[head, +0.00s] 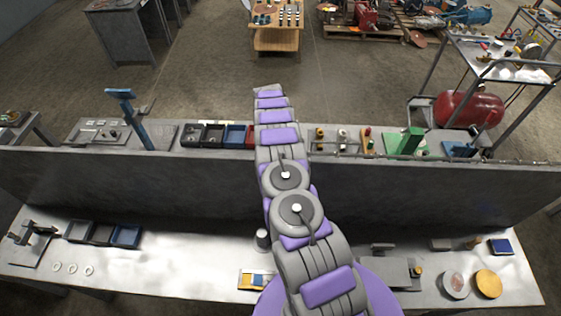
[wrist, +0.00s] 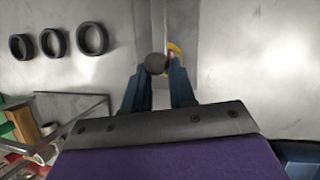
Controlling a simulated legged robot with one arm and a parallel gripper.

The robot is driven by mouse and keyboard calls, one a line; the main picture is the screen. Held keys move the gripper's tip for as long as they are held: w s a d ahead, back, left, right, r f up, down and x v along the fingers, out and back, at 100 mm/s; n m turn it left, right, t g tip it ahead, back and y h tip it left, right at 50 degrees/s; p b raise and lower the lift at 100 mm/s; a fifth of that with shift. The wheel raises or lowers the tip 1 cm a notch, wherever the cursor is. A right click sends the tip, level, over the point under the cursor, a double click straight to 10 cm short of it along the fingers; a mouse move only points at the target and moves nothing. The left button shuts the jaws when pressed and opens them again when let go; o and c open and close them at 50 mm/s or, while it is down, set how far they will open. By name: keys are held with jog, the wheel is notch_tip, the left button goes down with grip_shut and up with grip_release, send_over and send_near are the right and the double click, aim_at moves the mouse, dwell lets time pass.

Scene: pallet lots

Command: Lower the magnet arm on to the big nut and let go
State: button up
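In the wrist view, my gripper (wrist: 157,72) has its two blue fingers pressed close on both sides of a dark round knob (wrist: 156,63). The knob sits beside a grey strip-like part (wrist: 178,20), with a yellow curved piece (wrist: 175,50) just behind it. I take the knob to be on the magnet arm, but most of that arm is hidden. Three dark rings (wrist: 92,39) lie in a row on the pale surface to the left; the right one looks largest. I cannot tell which piece is the big nut. My gripper is hidden in the head view.
A tall grey divider (head: 130,182) runs between the near bench (head: 190,262) and the far one. A blue post (head: 130,118), bins (head: 213,133) and a green block (head: 408,141) stand beyond it. The wrist view shows a metal rail (wrist: 85,117) at lower left.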

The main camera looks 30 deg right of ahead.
jog(key=o, duration=0.4)
jog(key=shift+s+f, duration=0.35)
jog(key=shift+f, duration=0.05)
jog(key=shift+o, duration=0.2)
jog(key=shift+w+r, duration=0.2)
jog(key=p+v, duration=0.4)
jog(key=v, duration=0.8)
jog(key=shift+d+r, duration=0.15)
jog(key=shift+d, duration=0.25)
